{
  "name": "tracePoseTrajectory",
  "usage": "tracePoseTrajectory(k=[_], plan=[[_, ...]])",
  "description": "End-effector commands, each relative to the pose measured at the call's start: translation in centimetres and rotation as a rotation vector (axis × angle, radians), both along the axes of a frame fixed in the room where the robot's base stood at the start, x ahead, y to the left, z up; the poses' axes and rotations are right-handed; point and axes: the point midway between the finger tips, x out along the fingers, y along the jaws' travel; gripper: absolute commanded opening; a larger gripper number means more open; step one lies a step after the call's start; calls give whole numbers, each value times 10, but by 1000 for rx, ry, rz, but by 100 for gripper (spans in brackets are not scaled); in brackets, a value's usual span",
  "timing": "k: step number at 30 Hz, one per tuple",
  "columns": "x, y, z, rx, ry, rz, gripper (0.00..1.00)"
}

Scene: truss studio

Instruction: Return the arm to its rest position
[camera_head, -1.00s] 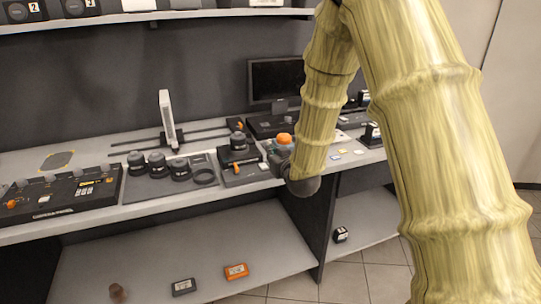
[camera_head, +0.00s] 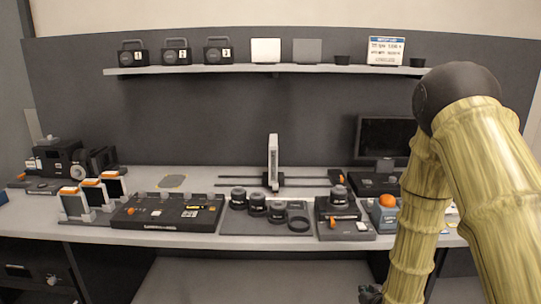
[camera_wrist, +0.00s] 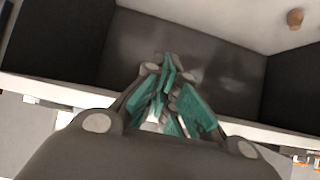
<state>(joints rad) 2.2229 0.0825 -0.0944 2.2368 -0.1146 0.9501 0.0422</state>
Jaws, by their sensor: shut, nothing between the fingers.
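My arm, with a bamboo-like yellow surface, rises along the right side of the head view and bends down over the bench's front edge. My gripper (camera_head: 371,295) shows only as a small dark part at the bottom of the head view. In the wrist view my gripper (camera_wrist: 168,95) has its green-padded fingers together, with nothing between them. It hangs in front of the workbench (camera_head: 170,248), apart from the things on it.
A monitor (camera_head: 385,137) stands behind my arm. A wall shelf (camera_head: 250,69) runs above. A brown object (camera_wrist: 295,18) lies below.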

Motion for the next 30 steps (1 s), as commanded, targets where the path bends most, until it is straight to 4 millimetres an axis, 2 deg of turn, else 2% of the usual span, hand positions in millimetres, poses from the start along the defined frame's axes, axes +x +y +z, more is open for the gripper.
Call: tracePoseTrajectory(k=[1, 6, 11, 15, 21, 24, 27, 30], plan=[[-21, 4, -25, 2, 60, -1, 0], [-91, 18, -93, 9, 245, -1, 0], [-166, 29, -147, 16, 424, 0, 0], [-237, 40, -184, 21, 582, -1, 0], [-336, 53, -217, 27, 792, 1, 0], [-370, 57, -224, 29, 865, 2, 0], [-392, 60, -227, 31, 910, 4, 0], [-401, 61, -228, 31, 930, 3, 0]])
